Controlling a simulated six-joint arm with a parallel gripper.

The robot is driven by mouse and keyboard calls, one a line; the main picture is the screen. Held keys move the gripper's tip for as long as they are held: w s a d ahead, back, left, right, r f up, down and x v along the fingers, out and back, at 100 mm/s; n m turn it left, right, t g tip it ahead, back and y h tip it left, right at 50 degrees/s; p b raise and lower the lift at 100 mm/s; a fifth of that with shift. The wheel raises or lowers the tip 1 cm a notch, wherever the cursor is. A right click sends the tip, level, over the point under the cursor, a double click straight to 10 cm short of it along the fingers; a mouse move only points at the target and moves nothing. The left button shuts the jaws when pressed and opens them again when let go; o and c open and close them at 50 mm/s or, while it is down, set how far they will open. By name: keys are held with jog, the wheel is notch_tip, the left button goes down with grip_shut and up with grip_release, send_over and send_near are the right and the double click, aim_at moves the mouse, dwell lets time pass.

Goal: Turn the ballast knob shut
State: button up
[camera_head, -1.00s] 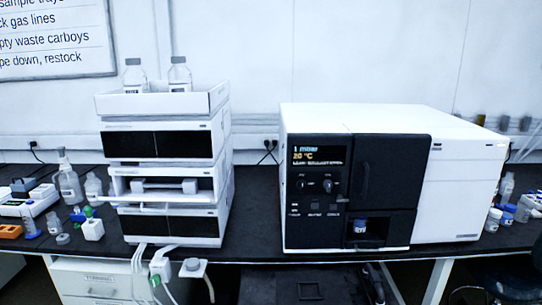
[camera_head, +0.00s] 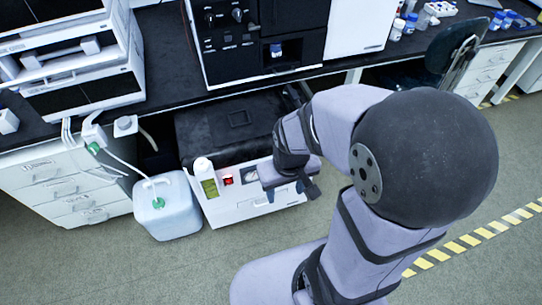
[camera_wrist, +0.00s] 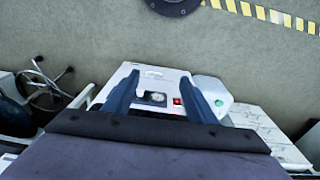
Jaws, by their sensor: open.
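The pump (camera_head: 232,208) is a white-fronted unit with a dark top, on the floor under the bench. Its front has a red switch (camera_head: 228,180) and a round gauge (camera_head: 250,173). In the wrist view the red switch (camera_wrist: 177,101) and the gauge (camera_wrist: 158,97) lie between my fingers as seen from above. A small pale part (camera_wrist: 141,92) beside the gauge looks like the ballast knob, but its turn position is unclear. My gripper (camera_wrist: 163,78) is open and empty over the pump's front. In the head view my gripper (camera_head: 292,184) hides the right part of that front.
A translucent carboy (camera_head: 167,212) with a green cap stands left of the pump. Tubes hang from the bench (camera_head: 160,100) above. White drawers (camera_head: 62,190) are further left. A chair (camera_head: 450,55) stands at right. Floor in front is clear.

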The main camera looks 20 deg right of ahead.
jog(key=w+d+f+t+b, duration=0.2)
jog(key=w+f+t+b, duration=0.3)
jog(key=f+b, duration=0.7)
jog(key=w+d+f+t+b, duration=0.3)
jog(key=w+f+t+b, duration=0.3)
jog(key=f+b, duration=0.7)
jog(key=w+d+f+t+b, duration=0.2)
jog(key=w+f+t+b, duration=0.3)
jog(key=f+b, duration=0.7)
jog(key=shift+w+d+f+t, duration=0.15)
jog(key=shift+w+f+t, duration=0.2)
jog(key=shift+t, duration=0.05)
jog(key=w+b, duration=0.1)
jog(key=w, duration=0.6)
jog(key=shift+w, duration=0.15)
jog(key=c, duration=1.1)
